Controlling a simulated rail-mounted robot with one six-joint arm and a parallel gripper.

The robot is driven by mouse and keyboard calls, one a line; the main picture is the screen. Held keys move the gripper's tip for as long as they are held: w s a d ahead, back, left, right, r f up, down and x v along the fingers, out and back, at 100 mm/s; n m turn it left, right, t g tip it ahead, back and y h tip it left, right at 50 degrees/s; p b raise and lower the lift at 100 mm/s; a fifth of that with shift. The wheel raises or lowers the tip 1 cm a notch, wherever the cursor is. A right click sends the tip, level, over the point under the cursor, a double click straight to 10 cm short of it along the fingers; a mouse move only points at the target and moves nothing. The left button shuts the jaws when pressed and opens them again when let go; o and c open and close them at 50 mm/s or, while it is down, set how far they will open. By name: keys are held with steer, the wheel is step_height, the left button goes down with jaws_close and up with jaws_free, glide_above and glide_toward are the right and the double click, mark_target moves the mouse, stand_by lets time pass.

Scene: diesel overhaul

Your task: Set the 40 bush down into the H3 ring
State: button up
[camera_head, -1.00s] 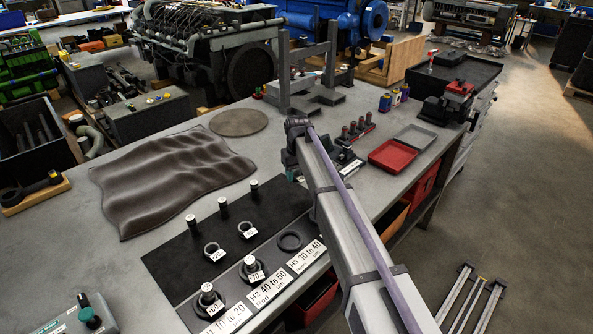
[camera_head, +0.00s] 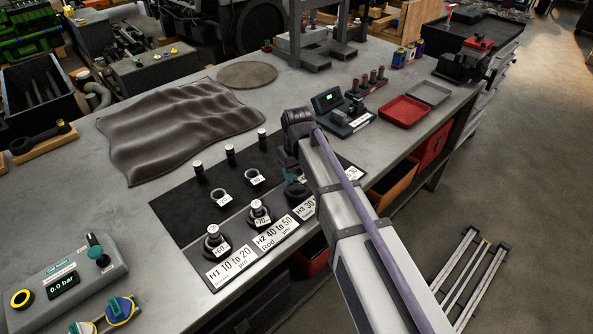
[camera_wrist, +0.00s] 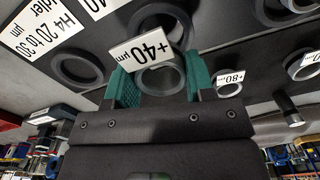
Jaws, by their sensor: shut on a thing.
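My gripper (camera_wrist: 158,88) is shut on the 40 bush (camera_wrist: 160,78), a grey ring with a white "+40 µm" tag (camera_wrist: 143,50), held between teal fingers in the wrist view. The H3 ring (camera_wrist: 160,14) is a dark ring on the plate beyond the bush; the tag hides part of it. The bush looks held above the plate and offset from the ring. In the head view my gripper (camera_head: 291,168) hangs over the H3 ring (camera_head: 297,191), beside the H3 label (camera_head: 306,208). The held bush cannot be made out there.
The empty H4 ring (camera_wrist: 76,68) lies beside H3. The H2 (camera_head: 259,211) and H1 (camera_head: 214,240) positions carry tagged bushes around pegs. Two tagged bushes (camera_head: 220,197) (camera_head: 255,177) and several pegs (camera_head: 230,155) stand behind. A gauge box (camera_head: 328,100) stands to the right.

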mark_target(298, 193)
steer(key=shift+f+b, duration=2)
steer(key=shift+f, duration=0.25)
steer(key=shift+s, duration=0.2)
steer(key=shift+s+d+f+b, duration=0.2)
steer(key=shift+s+f+b, duration=0.05)
steer(key=shift+s+b, duration=0.2)
steer(key=o, duration=0.7)
steer(key=shift+o, duration=1.5)
step_height(298, 193, up, 12)
steer(key=p, duration=1.2)
steer(key=shift+w, duration=0.4)
steer(key=shift+a+f, duration=0.15)
steer(key=shift+w, duration=0.1)
